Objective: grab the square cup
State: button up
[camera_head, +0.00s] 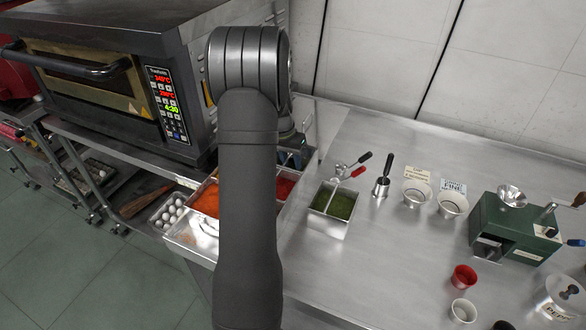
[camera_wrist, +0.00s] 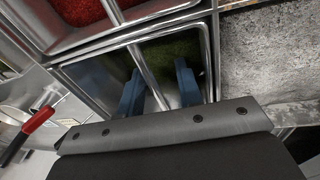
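No cup in view is clearly square. The most square-sided vessel is a metal container (camera_head: 314,226) with a divider and green contents, on the counter right of my arm. A red cup (camera_head: 464,277) and a white cup (camera_head: 463,311), both round, stand at the lower right. In the wrist view my gripper (camera_wrist: 160,88) has its two blue fingers apart, over a metal bin (camera_wrist: 211,60) with a green filling. A metal divider shows between the fingers; whether they touch it I cannot tell. In the head view my arm hides most of the gripper.
An oven (camera_head: 100,60) stands at upper left. Bins with orange filling (camera_head: 207,200) and red filling (camera_head: 285,187) lie beside my arm. The counter's front middle is clear.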

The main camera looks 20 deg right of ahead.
grip_shut()
jog(key=shift+r, duration=0.15)
